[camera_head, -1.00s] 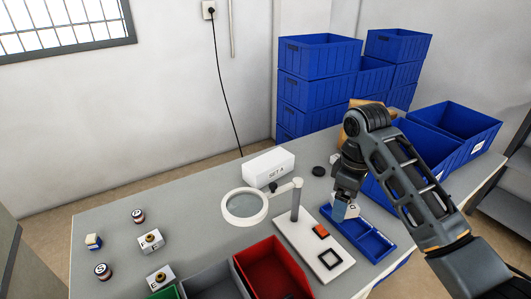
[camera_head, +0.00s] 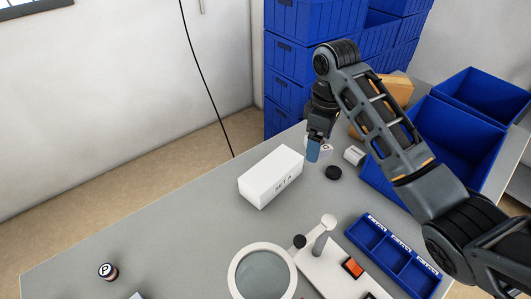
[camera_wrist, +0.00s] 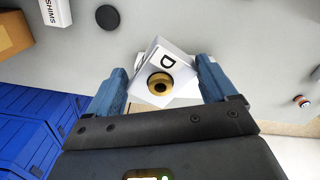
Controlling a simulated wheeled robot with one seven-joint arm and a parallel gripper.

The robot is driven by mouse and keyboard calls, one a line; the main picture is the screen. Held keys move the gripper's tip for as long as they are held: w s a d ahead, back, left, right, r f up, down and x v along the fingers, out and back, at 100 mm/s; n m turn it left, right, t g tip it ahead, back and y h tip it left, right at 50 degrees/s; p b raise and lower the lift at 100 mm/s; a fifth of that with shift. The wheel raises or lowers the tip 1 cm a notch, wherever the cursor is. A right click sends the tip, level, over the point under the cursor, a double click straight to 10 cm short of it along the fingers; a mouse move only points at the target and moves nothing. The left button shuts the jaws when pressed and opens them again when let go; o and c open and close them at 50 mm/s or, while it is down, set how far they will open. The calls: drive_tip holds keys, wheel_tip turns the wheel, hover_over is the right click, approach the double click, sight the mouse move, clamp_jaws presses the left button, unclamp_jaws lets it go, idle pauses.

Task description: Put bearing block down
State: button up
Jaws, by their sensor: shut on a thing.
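The bearing block (camera_wrist: 158,76) is a white block with a brass-ringed bore and a "D" on its face. It sits tilted in the wrist view between the two blue fingers of my gripper (camera_wrist: 163,72), which is shut on it. In the head view my gripper (camera_head: 314,150) is near the back of the table, behind the black disc and right of the white SET A box. Only a small white part of the block (camera_head: 327,149) shows there beside the finger. I cannot tell whether it touches the table.
The SET A box (camera_head: 270,177), a black disc (camera_head: 333,173) and a small white box (camera_head: 354,155) are close by. A blue divided tray (camera_head: 394,256) and magnifier (camera_head: 263,272) are nearer the front. Blue bins (camera_head: 425,145) are at right.

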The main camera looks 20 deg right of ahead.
drive_tip(key=b, duration=0.5)
hover_over(272, 167)
wheel_tip(272, 167, down, 7)
drive_tip(key=shift+d+r, duration=0.1)
drive_tip(key=shift+f, duration=2.05)
drive_tip(key=shift+f, duration=0.15)
drive_tip(key=o, duration=1)
drive_tip(key=shift+r+p, duration=0.45)
drive_tip(key=shift+r, duration=5.7)
